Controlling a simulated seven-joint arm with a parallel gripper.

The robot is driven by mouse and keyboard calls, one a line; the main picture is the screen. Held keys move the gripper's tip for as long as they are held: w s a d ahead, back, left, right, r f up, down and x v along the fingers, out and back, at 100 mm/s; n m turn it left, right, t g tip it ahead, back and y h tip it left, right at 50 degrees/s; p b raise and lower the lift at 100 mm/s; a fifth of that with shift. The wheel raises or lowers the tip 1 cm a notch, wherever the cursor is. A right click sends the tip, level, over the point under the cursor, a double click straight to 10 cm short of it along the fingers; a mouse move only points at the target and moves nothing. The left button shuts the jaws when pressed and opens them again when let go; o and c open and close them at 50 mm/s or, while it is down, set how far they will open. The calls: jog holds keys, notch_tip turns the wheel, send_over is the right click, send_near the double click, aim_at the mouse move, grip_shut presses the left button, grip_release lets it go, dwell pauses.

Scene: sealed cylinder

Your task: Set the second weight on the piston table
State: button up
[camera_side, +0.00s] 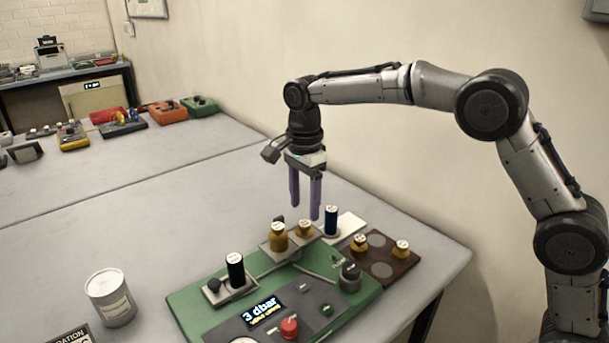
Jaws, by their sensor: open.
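My gripper (306,212), with two long purple fingers, is open and points down above the back of the green apparatus. No weight is visible between the fingers. Two brass weights, one at left (359,244) and one at right (401,250), stand on a brown tray (398,270) with bare grey round spots. A taller brass piece (278,238) and a shorter brass piece (304,229) stand on a small grey plate (268,250), below the fingertips in the picture. I cannot tell for certain whether this plate is the piston table.
A blue cylinder (331,221) stands on a white pad (351,226) beside the brass pieces. A black cylinder (235,270) stands on the green apparatus (190,302), whose display (262,311) reads 3 dbar. A white can (110,300) stands at left. The table's middle is clear.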

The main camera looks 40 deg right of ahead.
aim_at(305, 223)
notch_tip(305, 223, up, 8)
jog(key=s+d+r+n+t, duration=0.2)
jog(key=s+d+r+n, duration=0.25)
jog(key=s, duration=0.45)
jog(key=s+d+f+n+t, duration=0.1)
jog(key=s+f+n, duration=0.2)
jog(key=s, duration=0.4)
jog(key=s+d+f+n+t, duration=0.1)
jog(key=s+d+f+n, duration=0.1)
jog(key=s+n, duration=0.4)
jog(key=s+d+f+n+t, duration=0.1)
jog(key=s+f+n, duration=0.3)
jog(key=s, duration=0.6)
jog(key=shift+d+t, duration=0.3)
jog(key=shift+d, duration=0.25)
